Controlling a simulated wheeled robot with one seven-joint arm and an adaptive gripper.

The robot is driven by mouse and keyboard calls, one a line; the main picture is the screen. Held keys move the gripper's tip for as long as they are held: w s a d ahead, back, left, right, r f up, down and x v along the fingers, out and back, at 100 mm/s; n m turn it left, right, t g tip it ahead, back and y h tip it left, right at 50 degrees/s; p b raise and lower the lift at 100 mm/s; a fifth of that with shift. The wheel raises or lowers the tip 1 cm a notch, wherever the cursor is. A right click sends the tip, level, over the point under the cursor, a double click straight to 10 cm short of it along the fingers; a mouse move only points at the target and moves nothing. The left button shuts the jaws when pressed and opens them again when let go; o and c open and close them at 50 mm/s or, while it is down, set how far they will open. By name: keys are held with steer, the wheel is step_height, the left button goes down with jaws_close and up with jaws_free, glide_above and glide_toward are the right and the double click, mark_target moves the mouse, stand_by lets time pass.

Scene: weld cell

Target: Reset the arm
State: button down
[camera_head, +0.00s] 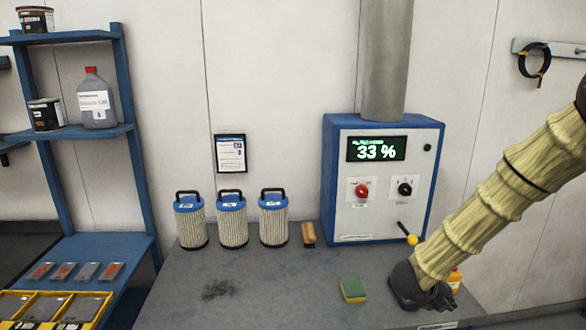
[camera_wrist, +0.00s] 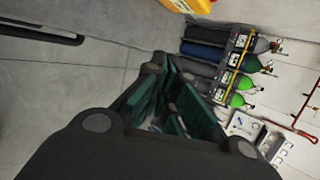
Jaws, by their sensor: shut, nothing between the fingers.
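My arm (camera_head: 500,195) comes in from the right in the head view, in a ribbed tan sleeve. It slants down to a dark joint (camera_head: 405,284) low over the bench's right part. My gripper's fingers cannot be made out there. In the wrist view my gripper (camera_wrist: 170,72) is black with dark green inner faces. Its fingers are shut with nothing held. Beyond them are grey floor and gas cylinders, apart from the fingers.
The bench (camera_head: 270,295) holds several filter cartridges (camera_head: 232,220), a brush (camera_head: 308,234), a sponge (camera_head: 352,289) and a control box (camera_head: 385,180) reading 33 %. An orange bottle (camera_head: 455,280) is partly behind my arm. Gas cylinders (camera_wrist: 205,50) stand by a wall.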

steer(key=s+a+f+n+y+b, duration=0.1)
steer(key=s+a+f+n+y, duration=0.1)
steer(key=s+a+f+n, duration=0.4)
steer(key=s+a+f+n+y, duration=0.1)
steer(key=s+f+n, duration=0.3)
steer(key=f+n, duration=0.5)
steer(key=s+a+f+n+y+b, duration=0.15)
steer(key=s+a+f+n, duration=0.3)
steer(key=f, duration=0.55)
steer(key=s+a+f+n+g+y, duration=0.1)
steer(key=s+a+f+n, duration=0.1)
steer(key=s, duration=0.6)
steer(key=s+a+f+n+g+y, duration=0.2)
steer(key=s+f+n, duration=0.2)
steer(key=s+n, duration=0.3)
steer(key=s+a+f+n+g+y+b, duration=0.1)
steer(key=s+f+n, duration=0.3)
steer(key=s, duration=0.5)
steer(key=shift+s+a+n, duration=0.35)
steer(key=shift+a+n, duration=0.1)
steer(key=shift+a, duration=0.35)
steer(key=shift+d, duration=0.15)
